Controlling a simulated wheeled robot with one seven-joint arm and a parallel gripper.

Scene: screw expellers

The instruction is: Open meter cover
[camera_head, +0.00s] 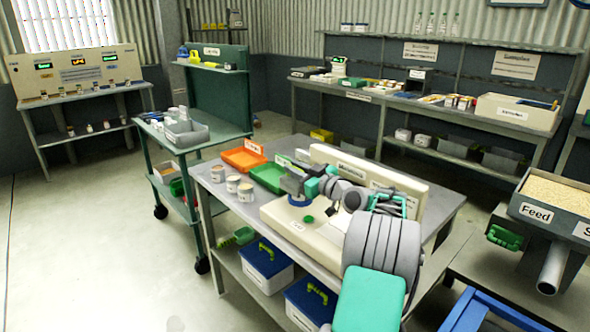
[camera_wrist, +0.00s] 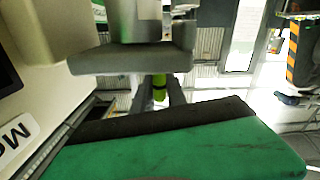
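The cream meter (camera_head: 276,216) stands on the grey bench, with a tall labelled back panel (camera_head: 348,160). On its base are a blue ring (camera_head: 299,203) and a green button (camera_head: 308,219). A grey block (camera_head: 291,185) sits just above the ring. I cannot tell whether it is the cover or part of my gripper. My arm reaches in from the right, with my gripper (camera_head: 303,182) close over the ring. In the wrist view, grey and green parts fill the near field, and part of a white label (camera_wrist: 14,136) shows at left. Finger opening and contact are unclear.
An orange tray (camera_head: 243,159) and a green tray (camera_head: 267,178) lie left of the meter, with several small tubs (camera_head: 246,192) in front. Blue bins (camera_head: 266,268) stand on the shelf below. A green cart (camera_head: 185,150) stands close at left.

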